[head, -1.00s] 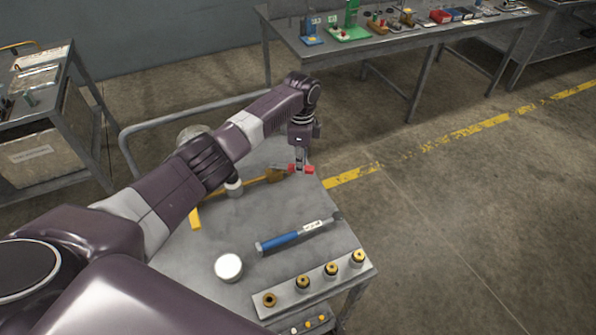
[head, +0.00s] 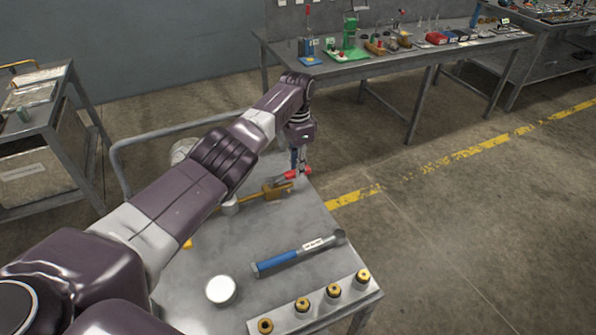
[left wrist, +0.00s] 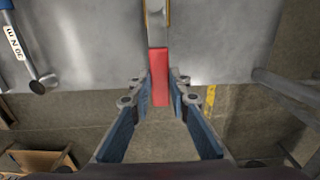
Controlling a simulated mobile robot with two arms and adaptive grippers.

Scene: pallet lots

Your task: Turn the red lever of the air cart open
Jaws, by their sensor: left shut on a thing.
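The air cart (head: 260,225) is a grey metal table with a brass valve (head: 270,192) near its far right edge. The valve's red lever (head: 289,175) sticks out to the right by the cart's edge. My left gripper (head: 299,172) comes down over the lever from above and is shut on it. In the left wrist view the red lever (left wrist: 159,75) runs lengthwise between the two blue-padded fingers (left wrist: 158,90), its grey stem going up to the valve. My arm hides part of the cart behind the valve. My right gripper is not in view.
On the cart lie a blue-handled torque wrench (head: 290,256), a white round cap (head: 221,289) and a block with several brass-topped fittings (head: 333,292). A workbench (head: 400,58) stands behind, a trolley (head: 40,130) at left. The floor at right is clear.

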